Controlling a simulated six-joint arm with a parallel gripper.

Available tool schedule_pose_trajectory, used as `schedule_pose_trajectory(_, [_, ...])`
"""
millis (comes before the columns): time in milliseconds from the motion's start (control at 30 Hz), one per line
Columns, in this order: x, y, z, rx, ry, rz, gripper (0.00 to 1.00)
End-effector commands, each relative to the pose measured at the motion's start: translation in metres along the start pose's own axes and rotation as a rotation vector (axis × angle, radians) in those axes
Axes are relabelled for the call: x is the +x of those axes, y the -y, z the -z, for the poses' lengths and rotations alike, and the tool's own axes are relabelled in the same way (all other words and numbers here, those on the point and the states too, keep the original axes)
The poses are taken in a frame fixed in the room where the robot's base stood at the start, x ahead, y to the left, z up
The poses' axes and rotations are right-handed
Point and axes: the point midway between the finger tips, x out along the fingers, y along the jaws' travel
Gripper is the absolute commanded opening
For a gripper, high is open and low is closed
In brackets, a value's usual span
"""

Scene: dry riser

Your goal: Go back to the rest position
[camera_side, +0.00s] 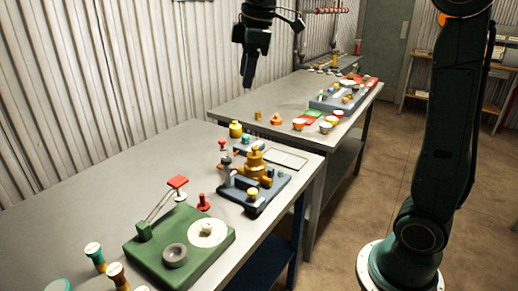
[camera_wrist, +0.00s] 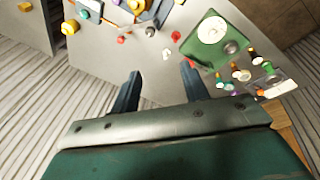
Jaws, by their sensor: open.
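My gripper (camera_side: 248,78) hangs high above the benches at the upper middle of the side view, pointing down and well clear of everything below. In the wrist view its two dark fingers (camera_wrist: 160,90) stand apart with nothing between them, so it is open and empty. Beyond the fingers the grey bench top (camera_wrist: 135,55) shows tilted. The green base plate (camera_side: 200,243) with a white disc and a red-topped lever sits on the near bench; it also shows at the upper right of the wrist view (camera_wrist: 221,60).
A dark plate (camera_side: 268,192) with a yellow valve-like body (camera_side: 257,165) stands behind the green plate. Small stoppered parts (camera_side: 95,254) stand at the near edge. A second bench (camera_side: 235,106) holds several small parts. A corrugated wall (camera_side: 60,95) runs along the left. A shelf (camera_side: 497,112) stands far right.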

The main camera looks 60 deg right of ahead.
Motion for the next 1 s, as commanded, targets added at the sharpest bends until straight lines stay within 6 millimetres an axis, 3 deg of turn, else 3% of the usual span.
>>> schedule_pose_trajectory(433, [-0.008,0.092,-0.057,0.311,-0.086,-0.050,0.45])
schedule_pose_trajectory(1000, [0.036,0.195,-0.136,0.686,-0.211,-0.061,0.45])
